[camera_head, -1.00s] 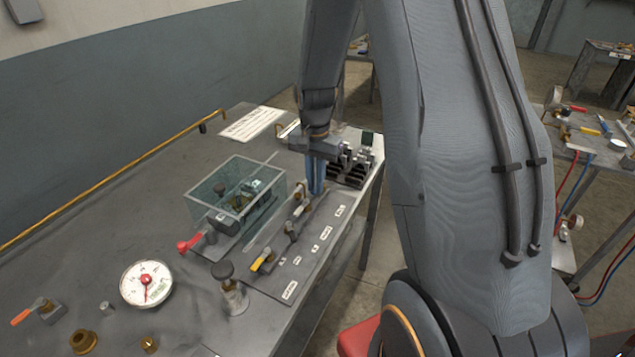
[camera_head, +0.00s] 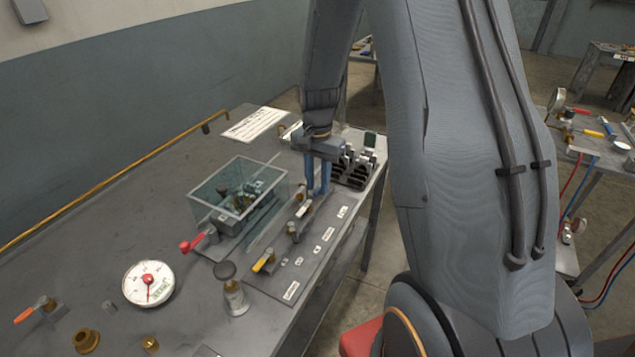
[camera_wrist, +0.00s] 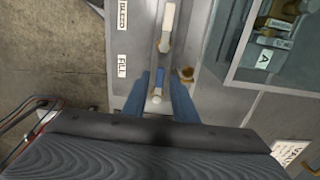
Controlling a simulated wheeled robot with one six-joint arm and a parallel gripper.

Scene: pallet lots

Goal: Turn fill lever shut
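In the head view my gripper (camera_head: 317,192) points down at the far end of the valve panel (camera_head: 275,285). There the fingers mostly hide the fill lever. A white-handled lever (camera_wrist: 168,18) by the BLEED label sits further up in the wrist view.
A clear box (camera_head: 215,205) stands left of the panel, with a red lever (camera_head: 192,242) before it. A yellow lever (camera_head: 262,264) is at the panel's near end. A black rack (camera_head: 352,170) stands close behind my gripper. A gauge (camera_head: 148,284) is at front left.

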